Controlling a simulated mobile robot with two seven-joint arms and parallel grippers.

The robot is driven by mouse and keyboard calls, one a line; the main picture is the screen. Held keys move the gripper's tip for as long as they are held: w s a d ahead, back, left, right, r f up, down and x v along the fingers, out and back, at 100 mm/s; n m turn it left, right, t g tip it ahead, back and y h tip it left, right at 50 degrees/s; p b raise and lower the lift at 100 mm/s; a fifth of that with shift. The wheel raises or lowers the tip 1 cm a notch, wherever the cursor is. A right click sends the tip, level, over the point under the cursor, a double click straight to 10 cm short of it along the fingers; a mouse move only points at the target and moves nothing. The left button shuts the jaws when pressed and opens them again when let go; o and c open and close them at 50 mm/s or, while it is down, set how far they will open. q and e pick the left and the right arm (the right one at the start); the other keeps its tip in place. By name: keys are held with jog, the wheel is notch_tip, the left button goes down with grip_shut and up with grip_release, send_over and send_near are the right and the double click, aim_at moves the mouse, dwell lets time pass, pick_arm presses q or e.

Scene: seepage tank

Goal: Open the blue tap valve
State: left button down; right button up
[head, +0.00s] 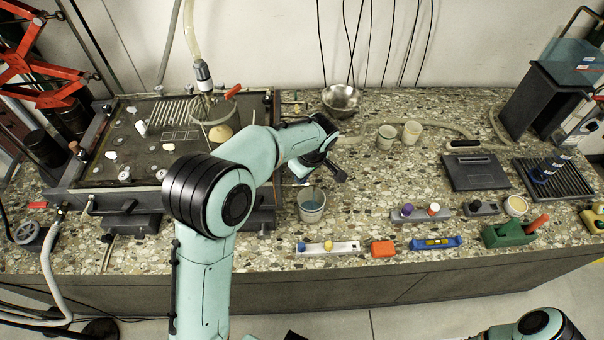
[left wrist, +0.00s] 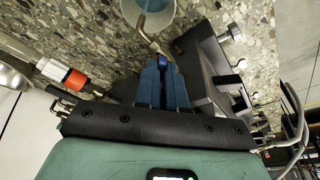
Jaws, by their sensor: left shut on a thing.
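The blue tap valve (left wrist: 162,61) shows as a small blue piece between the fingertips of my left gripper (left wrist: 162,72) in the left wrist view. The gripper is shut on it, and the fingers hide most of it. A bent metal spout (left wrist: 149,38) runs from the valve to a beaker (left wrist: 152,17). In the head view, my left wrist covers the valve beside the right side of the dark tank (head: 150,150). The beaker (head: 311,205) stands just below, with liquid in it. My right gripper is not in view.
A metal bowl (head: 340,99) and two cups (head: 412,132) stand behind my left wrist. A tray with knobs (head: 328,248) and an orange block (head: 383,248) lie near the front edge. Bare speckled counter (head: 375,190) lies right of the beaker.

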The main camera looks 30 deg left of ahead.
pick_arm(q)
jog(key=shift+n, duration=1.1)
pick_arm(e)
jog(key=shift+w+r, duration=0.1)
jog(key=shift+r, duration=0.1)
pick_arm(q)
jog(key=shift+w+r+n+g+p, duration=0.1)
jog(key=shift+n+g+p, duration=0.4)
jog(key=shift+n, duration=1.2)
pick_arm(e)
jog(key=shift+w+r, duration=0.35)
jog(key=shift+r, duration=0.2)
